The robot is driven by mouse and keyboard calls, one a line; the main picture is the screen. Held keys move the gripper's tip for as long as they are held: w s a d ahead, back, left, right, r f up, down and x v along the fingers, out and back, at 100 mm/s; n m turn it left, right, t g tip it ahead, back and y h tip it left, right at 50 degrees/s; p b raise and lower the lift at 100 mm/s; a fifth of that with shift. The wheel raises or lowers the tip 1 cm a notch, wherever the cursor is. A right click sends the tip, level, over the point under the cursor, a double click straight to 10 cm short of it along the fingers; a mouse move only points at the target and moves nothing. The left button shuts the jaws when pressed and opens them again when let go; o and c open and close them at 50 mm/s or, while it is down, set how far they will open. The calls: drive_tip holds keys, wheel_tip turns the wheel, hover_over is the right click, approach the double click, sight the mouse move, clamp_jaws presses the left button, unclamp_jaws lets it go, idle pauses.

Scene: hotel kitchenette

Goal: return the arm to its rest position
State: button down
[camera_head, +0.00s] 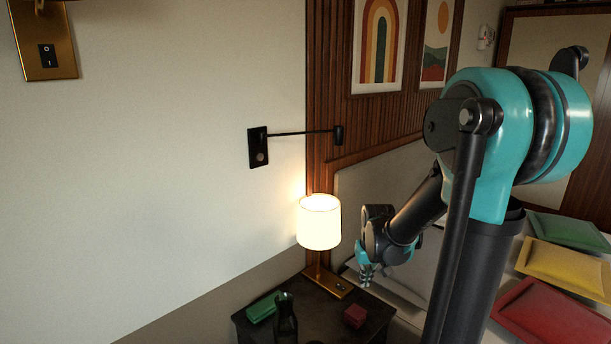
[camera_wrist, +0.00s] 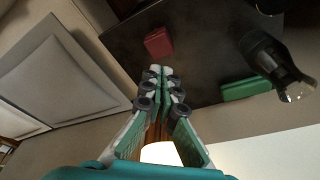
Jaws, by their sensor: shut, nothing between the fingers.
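My gripper (camera_head: 367,280) hangs at the end of my teal and black arm, pointing down, to the right of the lit lamp and above the dark nightstand (camera_head: 352,313). In the wrist view its fingers (camera_wrist: 161,72) are together with nothing between them. The arm is bent, reaching out from the upper right towards the nightstand. My arm hides part of the bed and wall behind it.
The lamp (camera_head: 319,222) stands close to my gripper. A red box (camera_head: 355,316), a green box (camera_head: 262,307) and a dark glass carafe (camera_head: 286,320) are on the nightstand. Green, yellow (camera_head: 568,268) and red cushions lie at right. A black wall fixture (camera_head: 258,147) juts out above.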

drive_tip(key=s+d+f+m+t, duration=0.1)
drive_tip(key=s, duration=1.4)
drive_tip(key=shift+f+t, duration=0.3)
